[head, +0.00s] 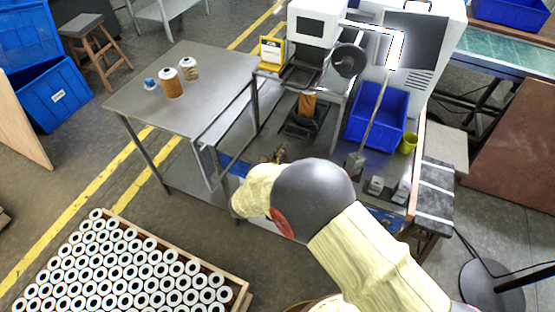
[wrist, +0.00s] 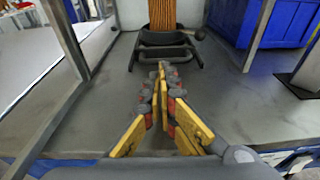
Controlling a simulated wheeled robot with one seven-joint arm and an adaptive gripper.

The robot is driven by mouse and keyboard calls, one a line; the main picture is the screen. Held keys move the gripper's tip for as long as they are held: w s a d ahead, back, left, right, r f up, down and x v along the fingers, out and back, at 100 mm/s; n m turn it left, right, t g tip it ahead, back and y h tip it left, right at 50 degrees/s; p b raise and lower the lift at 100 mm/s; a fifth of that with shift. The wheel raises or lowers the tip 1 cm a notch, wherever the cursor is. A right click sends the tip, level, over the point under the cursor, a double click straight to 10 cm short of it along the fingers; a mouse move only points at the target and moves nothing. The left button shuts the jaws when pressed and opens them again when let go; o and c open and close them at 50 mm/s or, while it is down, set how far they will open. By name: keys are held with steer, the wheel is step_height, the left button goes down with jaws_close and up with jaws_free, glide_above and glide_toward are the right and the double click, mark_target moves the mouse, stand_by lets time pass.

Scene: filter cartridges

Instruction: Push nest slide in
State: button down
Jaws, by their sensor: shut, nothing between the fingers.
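The nest slide (wrist: 165,38) is a black carriage with a bar handle at its front, low on the grey machine bed. It also shows in the head view (head: 298,128), under the machine's head. An orange-brown ribbed cartridge (wrist: 164,12) stands upright in it, and it shows in the head view too (head: 307,104). My gripper (wrist: 162,68) is shut and empty, its fingertips pointing at the slide's front handle. The tips look very close to the handle; I cannot tell whether they touch. In the head view my gripper (head: 279,155) is partly hidden by my arm.
A blue bin (head: 377,115) stands right of the slide, beside a grey post on a base (head: 355,165). Metal frame bars (head: 228,125) run along the left. A steel table (head: 150,105) holds several small items. A crate of white cartridges (head: 240,285) is at lower left.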

mark_target(292, 135)
steer(key=b+x, duration=0.1)
steer(key=x, duration=0.3)
steer(key=shift+w+d+f, duration=0.15)
steer(key=shift+w+f, duration=0.05)
steer(key=shift+f, duration=0.05)
steer(key=shift+b+x, duration=0.4)
steer(key=shift+x, duration=0.45)
steer(key=shift+r, duration=0.2)
steer(key=shift+r+x, duration=0.2)
steer(key=shift+x, duration=0.9)
steer(key=shift+s, duration=0.1)
